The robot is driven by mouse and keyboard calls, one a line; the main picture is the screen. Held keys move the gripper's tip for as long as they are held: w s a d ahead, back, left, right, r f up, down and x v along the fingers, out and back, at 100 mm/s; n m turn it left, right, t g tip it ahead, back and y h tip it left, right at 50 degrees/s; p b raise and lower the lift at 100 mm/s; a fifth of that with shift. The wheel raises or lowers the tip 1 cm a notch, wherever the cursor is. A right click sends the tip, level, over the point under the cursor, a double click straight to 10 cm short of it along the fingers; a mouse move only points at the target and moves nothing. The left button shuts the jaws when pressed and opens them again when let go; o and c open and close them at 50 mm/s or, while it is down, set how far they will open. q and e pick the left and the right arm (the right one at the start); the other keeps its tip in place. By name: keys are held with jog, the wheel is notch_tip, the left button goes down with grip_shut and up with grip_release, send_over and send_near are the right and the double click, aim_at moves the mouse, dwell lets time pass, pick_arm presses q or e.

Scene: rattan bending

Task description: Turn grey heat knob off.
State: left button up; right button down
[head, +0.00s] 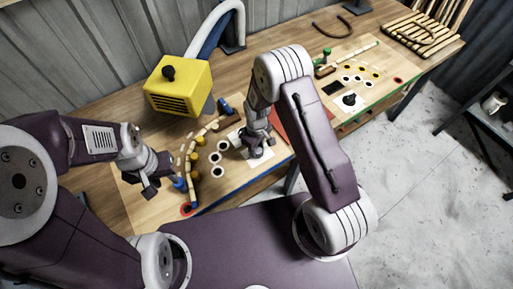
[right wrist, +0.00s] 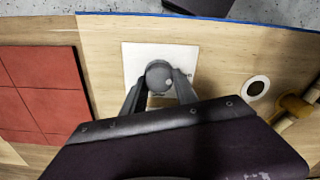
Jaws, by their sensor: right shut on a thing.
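The grey heat knob (right wrist: 158,75) is round with a small light dot, and sits on a white square plate (right wrist: 133,58) in the right wrist view. My right gripper (right wrist: 160,88) has a finger on each side of it and is shut on the knob. In the head view my right gripper (head: 257,150) is over the white plate (head: 238,142), and the knob is hidden there. My left gripper (head: 165,187) is over the left part of the bench, apart from the knob, beside a blue peg; its jaw opening is unclear.
A curved pale rod runs among pegs and white-ringed holes (head: 215,157) between my grippers. Red tiles (right wrist: 38,95) lie beside the plate. A black knob (head: 349,100) sits further right.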

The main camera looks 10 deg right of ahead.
aim_at(257, 149)
jog(key=shift+w+r, duration=0.15)
jog(key=c, duration=1.1)
grip_release()
jog(key=shift+o, duration=0.8)
jog(key=shift+r, duration=0.2)
jog(key=r+b, duration=0.1)
jog(key=r, duration=0.7)
jog(key=shift+s+r, duration=0.2)
jog(key=shift+r, duration=0.1)
